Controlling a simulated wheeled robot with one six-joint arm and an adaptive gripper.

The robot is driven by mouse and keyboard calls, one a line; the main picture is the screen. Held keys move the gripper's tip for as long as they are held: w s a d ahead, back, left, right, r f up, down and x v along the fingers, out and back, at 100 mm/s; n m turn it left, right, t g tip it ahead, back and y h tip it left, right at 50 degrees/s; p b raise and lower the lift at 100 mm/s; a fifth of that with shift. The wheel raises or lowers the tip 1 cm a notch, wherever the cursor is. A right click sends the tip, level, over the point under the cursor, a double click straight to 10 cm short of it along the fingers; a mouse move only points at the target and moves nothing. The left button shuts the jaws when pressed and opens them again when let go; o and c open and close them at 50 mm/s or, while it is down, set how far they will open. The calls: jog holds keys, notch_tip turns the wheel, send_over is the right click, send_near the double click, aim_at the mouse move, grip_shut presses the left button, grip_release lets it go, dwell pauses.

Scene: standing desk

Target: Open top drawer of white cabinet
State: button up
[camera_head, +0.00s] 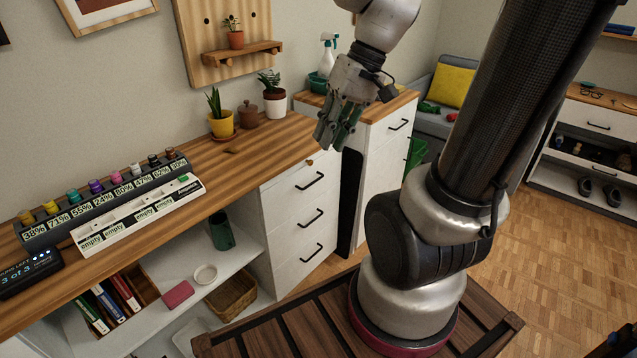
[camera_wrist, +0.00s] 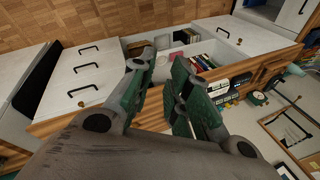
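A white cabinet (camera_head: 288,218) with three drawers and black bar handles stands under the right end of the wooden desktop. Its top drawer (camera_head: 307,185) looks shut, as do the two below. In the wrist view the top drawer's handle (camera_wrist: 83,94) is left of my fingers, nearest the wooden edge. A second white cabinet (camera_head: 388,150) stands behind it, its upper drawer handle (camera_head: 399,125) visible and its front partly hidden by my arm. My gripper (camera_head: 338,135) hangs above the first cabinet's top, its green-padded fingers (camera_wrist: 166,62) apart and empty, touching no handle.
A desktop rack (camera_head: 105,200) and a potted plant (camera_head: 273,102) stand on the wooden top (camera_head: 225,165). A spray bottle (camera_head: 328,55) stands on the second cabinet. Open shelves (camera_head: 205,260) hold books and a basket. The floor (camera_head: 540,260) at right is clear.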

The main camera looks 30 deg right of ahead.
aim_at(314, 182)
jog(key=w+d+f+m+t+y, duration=0.1)
jog(key=w+f+m+t+y, duration=0.2)
jog(key=w+f, duration=0.55)
jog(key=w+d+f+m+t+y, duration=0.15)
jog(key=w+f+y, duration=0.35)
jog(key=w, duration=0.7)
jog(key=w+d+f+m+t+h, duration=0.45)
jog(key=d+f, duration=0.25)
jog(key=f, duration=0.6)
jog(key=w+d+f+m+t+h, duration=0.4)
jog(key=d+f, duration=0.4)
jog(key=f, duration=0.4)
jog(key=shift+t+y, duration=0.3)
jog(key=shift+y, duration=0.45)
jog(key=x, duration=0.7)
jog(key=shift+s+a, duration=0.1)
jog(key=shift+a, duration=0.05)
grip_shut()
